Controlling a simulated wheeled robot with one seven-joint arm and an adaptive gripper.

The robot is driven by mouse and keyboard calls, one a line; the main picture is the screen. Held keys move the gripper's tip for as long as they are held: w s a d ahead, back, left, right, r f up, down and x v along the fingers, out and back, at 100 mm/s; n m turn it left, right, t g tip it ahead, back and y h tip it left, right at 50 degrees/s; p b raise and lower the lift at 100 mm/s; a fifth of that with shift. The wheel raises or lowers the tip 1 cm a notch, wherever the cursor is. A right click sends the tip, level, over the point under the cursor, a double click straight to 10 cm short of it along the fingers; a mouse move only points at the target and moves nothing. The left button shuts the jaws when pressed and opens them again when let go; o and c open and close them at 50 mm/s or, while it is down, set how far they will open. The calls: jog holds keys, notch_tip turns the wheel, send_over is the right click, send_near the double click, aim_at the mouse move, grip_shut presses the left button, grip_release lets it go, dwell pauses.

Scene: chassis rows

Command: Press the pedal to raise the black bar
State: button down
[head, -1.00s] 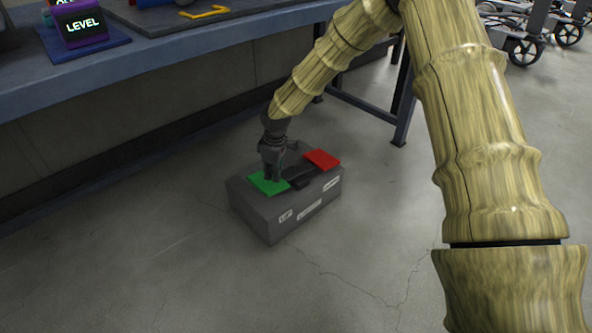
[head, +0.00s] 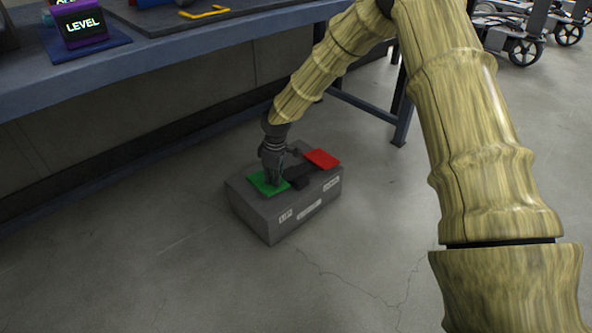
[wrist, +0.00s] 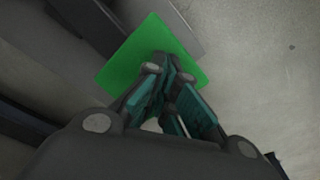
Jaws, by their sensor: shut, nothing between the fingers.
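A grey pedal box (head: 272,222) stands on the floor. The black bar cannot be made out for certain in these views.
A bench leg (head: 403,112) stands behind the box. Wheeled carts (head: 524,48) are at the upper right. The floor in front is clear.

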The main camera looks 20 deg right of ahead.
jog(key=shift+d+f, duration=0.1)
jog(key=shift+f, duration=1.75)
jog(key=r+p, duration=0.1)
jog(key=p, duration=0.1)
jog(key=s+r+p, duration=0.1)
jog(key=r+p, duration=0.1)
jog(key=shift+r, duration=0.25)
jog(key=r+p, duration=0.2)
jog(key=s+r+p, duration=0.1)
jog(key=r+p, duration=0.1)
jog(key=s+d+r+p, duration=0.1)
jog(key=p, duration=0.1)
jog(key=shift+r, duration=0.4)
jog(key=shift+a+f, duration=0.1)
